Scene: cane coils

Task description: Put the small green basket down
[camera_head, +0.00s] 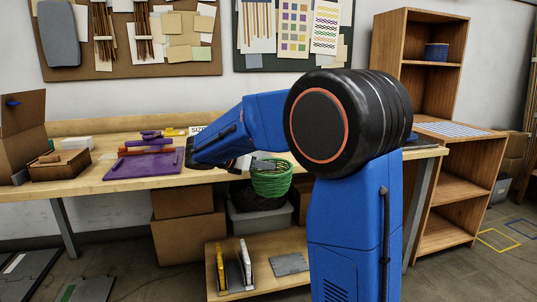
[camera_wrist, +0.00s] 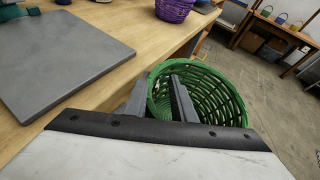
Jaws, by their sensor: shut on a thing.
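The small green basket (camera_head: 271,180) hangs at the front edge of the wooden workbench (camera_head: 90,184) in the head view. In the wrist view the green basket (camera_wrist: 215,88) is tilted, with its open mouth partly towards the camera, just off the bench edge and above the floor. My gripper (camera_wrist: 164,88) is shut on the near side of its rim, with one finger beside the wall and the other reaching over the inside. In the head view my gripper (camera_head: 250,163) is partly hidden by my arm. The basket's underside is hidden in the wrist view.
A flat grey board (camera_wrist: 65,60) lies on the bench, and a purple basket (camera_wrist: 175,9) stands near the edge. A purple mat (camera_head: 145,166) and a cardboard box (camera_head: 22,135) are further left. A grey bin (camera_head: 262,220) sits under the bench. A wooden shelf (camera_head: 450,187) stands right.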

